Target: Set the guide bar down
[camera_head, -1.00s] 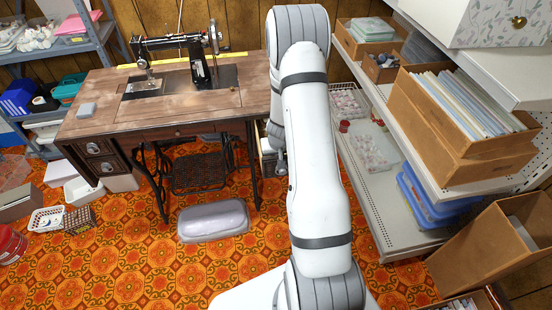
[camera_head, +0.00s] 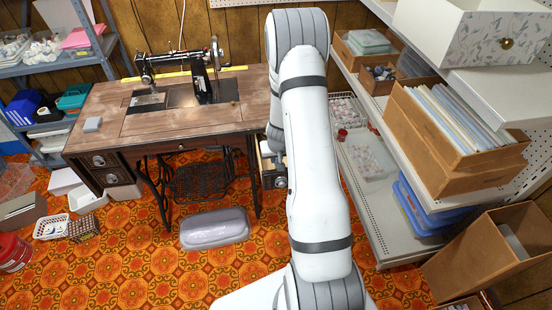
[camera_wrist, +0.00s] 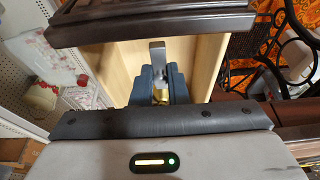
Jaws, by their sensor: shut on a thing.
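My gripper (camera_wrist: 161,74) shows in the wrist view with its two dark blue fingers close together. They are shut on a small grey metal piece, which appears to be the guide bar (camera_wrist: 157,52). Its upper end stands up between the fingertips; its lower part is hidden. The gripper is in front of a pale wooden box or drawer (camera_wrist: 205,70) with a dark moulded edge (camera_wrist: 150,22) above. Whether the bar touches the wood, I cannot tell. In the head view my arm hides the gripper and the bar.
The treadle sewing table (camera_head: 110,130) stands left of my arm, with a black sewing machine (camera_head: 203,82) and a yellow strip (camera_head: 230,69) on top. Its left front top is mostly clear. A grey cushion (camera_head: 214,227) lies on the floor. Loaded shelves (camera_head: 385,225) stand at right.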

